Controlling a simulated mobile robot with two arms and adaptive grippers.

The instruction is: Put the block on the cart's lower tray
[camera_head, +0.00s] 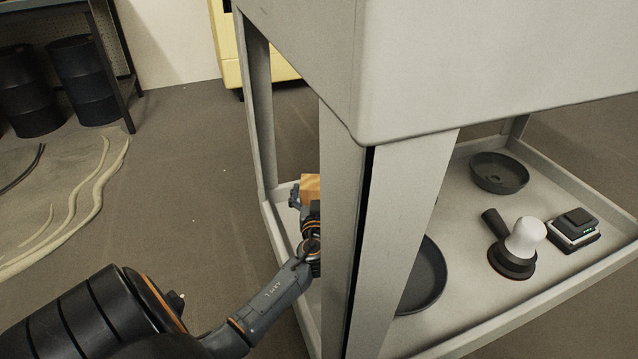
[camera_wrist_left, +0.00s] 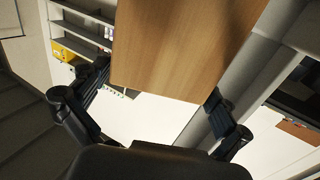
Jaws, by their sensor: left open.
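The wooden block (camera_head: 311,187) shows partly behind the cart's corner post, at the left side of the lower tray (camera_head: 457,215). My left gripper (camera_head: 303,200) is at the block, its arm reaching in from the left; the post hides part of both. In the left wrist view the block (camera_wrist_left: 183,45) lies between the two fingers of the left gripper (camera_wrist_left: 160,82), which is open. Whether the block touches the tray is hidden. My right gripper is not in view.
On the lower tray are a dark round pan (camera_head: 425,278), a dark bowl (camera_head: 499,172), a white-and-black tool (camera_head: 520,248) and a small device (camera_head: 574,229). The cart's upper body (camera_head: 490,60) and its corner post (camera_head: 400,230) stand close in front. Black barrels (camera_head: 84,80) stand at the far left.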

